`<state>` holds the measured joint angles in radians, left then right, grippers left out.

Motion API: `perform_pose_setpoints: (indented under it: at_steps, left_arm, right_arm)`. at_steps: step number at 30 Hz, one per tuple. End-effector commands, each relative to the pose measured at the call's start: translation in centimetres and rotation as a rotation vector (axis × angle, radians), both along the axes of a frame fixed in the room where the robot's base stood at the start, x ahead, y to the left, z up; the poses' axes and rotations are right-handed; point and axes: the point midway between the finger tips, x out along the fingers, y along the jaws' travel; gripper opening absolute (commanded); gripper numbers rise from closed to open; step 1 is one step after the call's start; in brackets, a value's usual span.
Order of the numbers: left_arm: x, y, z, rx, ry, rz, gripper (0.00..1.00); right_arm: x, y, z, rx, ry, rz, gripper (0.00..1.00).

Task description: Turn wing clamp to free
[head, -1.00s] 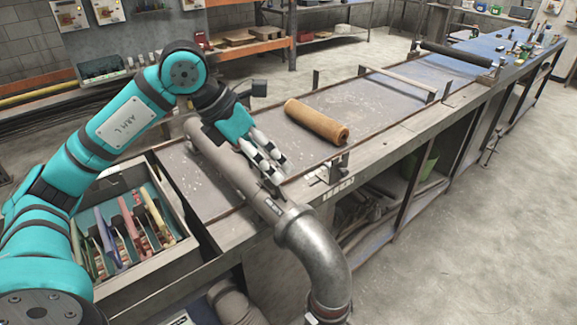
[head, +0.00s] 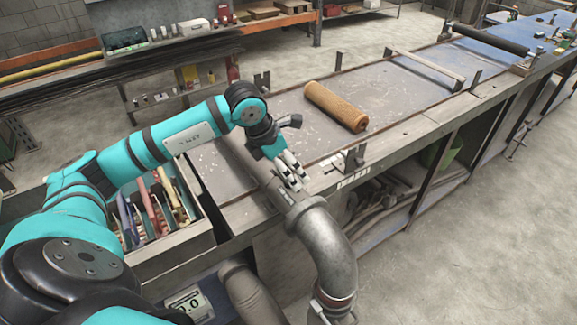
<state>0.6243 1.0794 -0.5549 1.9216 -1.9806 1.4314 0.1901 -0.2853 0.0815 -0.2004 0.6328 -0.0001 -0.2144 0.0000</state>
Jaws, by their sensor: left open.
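My left gripper (head: 296,184) reaches in from the left, fingers apart and pointing down, over the grey pipe (head: 325,245) just behind its elbow; I cannot tell whether they touch it. The fingers hide part of the pipe. A small dark metal fitting with upright plates (head: 351,160) stands on the bench's front edge, right of the fingers and clear of them. It may be the wing clamp, but it is too small to be sure. A tan roll (head: 336,106), perhaps the mesh tube, lies on the bench top behind it. My right gripper is out of view.
The long bench (head: 395,85) runs to the upper right, with a dark roller (head: 490,40) and a crossbar (head: 425,70) farther along. An open drawer of coloured-handled tools (head: 205,235) is under my left arm. The floor at right is clear.

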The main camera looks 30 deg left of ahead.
Motion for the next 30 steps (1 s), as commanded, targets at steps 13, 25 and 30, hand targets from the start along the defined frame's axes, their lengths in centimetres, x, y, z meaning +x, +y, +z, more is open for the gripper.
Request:
perform_pose_setpoints:
  at_steps: [13,25,30]
  left_arm:
    - [1.1,-0.5,-2.9,0.0,0.0,0.0,1.0]
    - [1.1,-0.4,-2.8,0.0,0.0,0.0,0.66]
    - [1.1,-0.4,-2.8,0.0,0.0,0.0,0.52]
  right_arm:
    - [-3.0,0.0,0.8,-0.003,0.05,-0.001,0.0]
    - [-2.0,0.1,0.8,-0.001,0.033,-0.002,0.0]
    - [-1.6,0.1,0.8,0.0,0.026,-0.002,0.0]
